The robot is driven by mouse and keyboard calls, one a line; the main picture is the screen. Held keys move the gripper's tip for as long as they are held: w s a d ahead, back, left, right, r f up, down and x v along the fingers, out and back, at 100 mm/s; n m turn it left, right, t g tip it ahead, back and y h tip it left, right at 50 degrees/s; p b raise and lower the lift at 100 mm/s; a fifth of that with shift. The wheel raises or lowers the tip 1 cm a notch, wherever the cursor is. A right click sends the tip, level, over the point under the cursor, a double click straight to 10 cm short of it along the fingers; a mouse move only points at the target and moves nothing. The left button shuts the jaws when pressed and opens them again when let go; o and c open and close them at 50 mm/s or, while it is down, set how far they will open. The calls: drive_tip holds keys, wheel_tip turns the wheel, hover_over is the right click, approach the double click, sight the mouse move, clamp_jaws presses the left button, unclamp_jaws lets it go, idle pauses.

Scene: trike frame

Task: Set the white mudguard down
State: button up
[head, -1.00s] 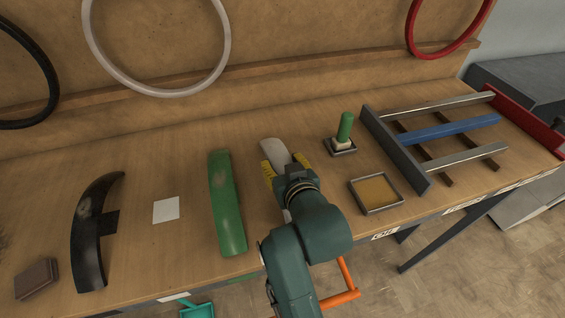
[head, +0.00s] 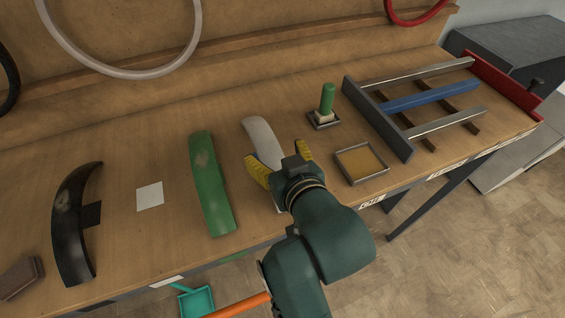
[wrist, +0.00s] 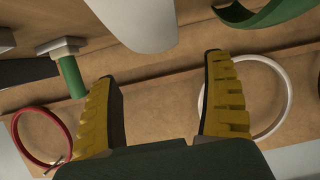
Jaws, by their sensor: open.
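The white mudguard (head: 261,137) lies on the workbench, between the green mudguard (head: 209,180) and a green-handled tool on a small tray. Its near part is hidden behind my gripper (head: 278,155). My gripper is open, its yellow fingers spread wide with nothing held between them. In the wrist view the white mudguard (wrist: 135,22) shows at the top edge, apart from the open fingers, and the green mudguard (wrist: 262,12) is at the top right.
A black mudguard (head: 72,225) and a white card (head: 150,197) lie to the left. The green-handled tool (head: 327,100), a shallow tray (head: 381,177) and a frame with a blue bar (head: 430,95) stand to the right. Bare bench lies behind the white mudguard.

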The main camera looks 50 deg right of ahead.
drive_tip(key=v, duration=0.4)
drive_tip(key=shift+s+r, duration=0.15)
drive_tip(key=shift+s, duration=0.1)
drive_tip(key=w+a+r+n+t+y, duration=0.2)
drive_tip(key=a+r+t, duration=0.3)
drive_tip(key=a+r, duration=0.4)
drive_tip(key=w+a+r+n+t+y, duration=0.2)
drive_tip(key=a+r+n+t+y, duration=0.1)
drive_tip(key=a+r, duration=0.5)
drive_tip(key=shift+w+a+r+n+t+y, duration=0.4)
drive_tip(key=shift+r+t+y, duration=0.4)
drive_tip(key=shift+t, duration=0.4)
drive_tip(key=shift+r, duration=0.1)
